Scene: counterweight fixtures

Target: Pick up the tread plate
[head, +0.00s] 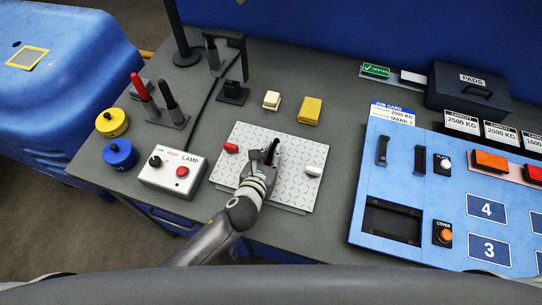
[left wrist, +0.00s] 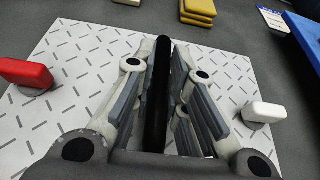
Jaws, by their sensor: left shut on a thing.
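The tread plate (head: 248,143) is a light grey sheet with a diamond pattern on the dark bench. It carries a red block (head: 231,148) at its left and a white block (head: 313,171) at its right. My left gripper (head: 270,151) is over the middle of the plate, shut on its black upright handle (left wrist: 160,95). In the left wrist view the fingers stand on both sides of the handle, with the plate (left wrist: 85,75) behind. Whether the plate touches the bench is hard to tell. My right gripper is not in view.
A cream block (head: 272,100) and yellow pads (head: 310,110) lie behind. A blue panel (head: 400,160) is at right.

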